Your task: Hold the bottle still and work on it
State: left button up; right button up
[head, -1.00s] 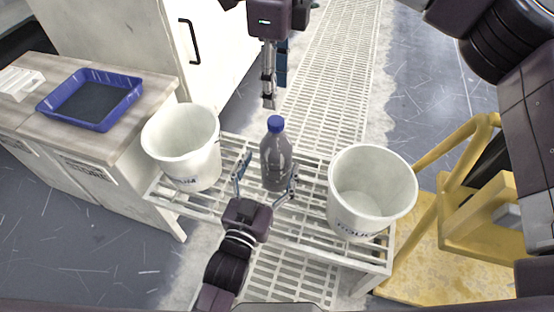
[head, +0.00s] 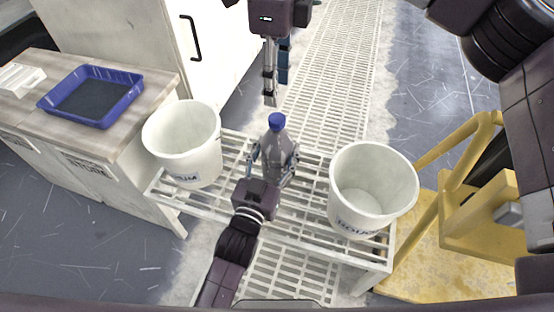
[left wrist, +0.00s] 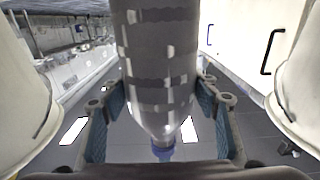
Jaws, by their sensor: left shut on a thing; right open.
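A grey bottle with a blue cap (head: 276,143) stands upright on the slatted white rack (head: 290,237), between two white buckets. My left gripper (head: 273,167) is shut around the bottle's body from the near side. In the left wrist view the bottle (left wrist: 158,65) fills the middle, with a finger of the left gripper (left wrist: 160,112) on each side. My right gripper (head: 276,88) is open and points down, above and behind the bottle, apart from it.
One white bucket (head: 190,160) stands left of the bottle, another (head: 365,205) right of it. A blue tray (head: 128,108) lies on the wooden-topped cabinet (head: 30,115) at left. A yellow step stand (head: 420,265) is at right.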

aim_at(277, 118)
pick_arm(q)
grip_shut()
pick_arm(e)
jog(key=m, duration=0.3)
jog(key=shift+m, duration=0.3)
jog(key=m, duration=1.1)
jog(key=shift+m, duration=0.4)
jog(key=m, duration=1.1)
jog(key=shift+m, duration=0.3)
jog(key=m, duration=0.4)
jog(key=shift+f+m, duration=0.3)
jog(key=shift+f, duration=3.7)
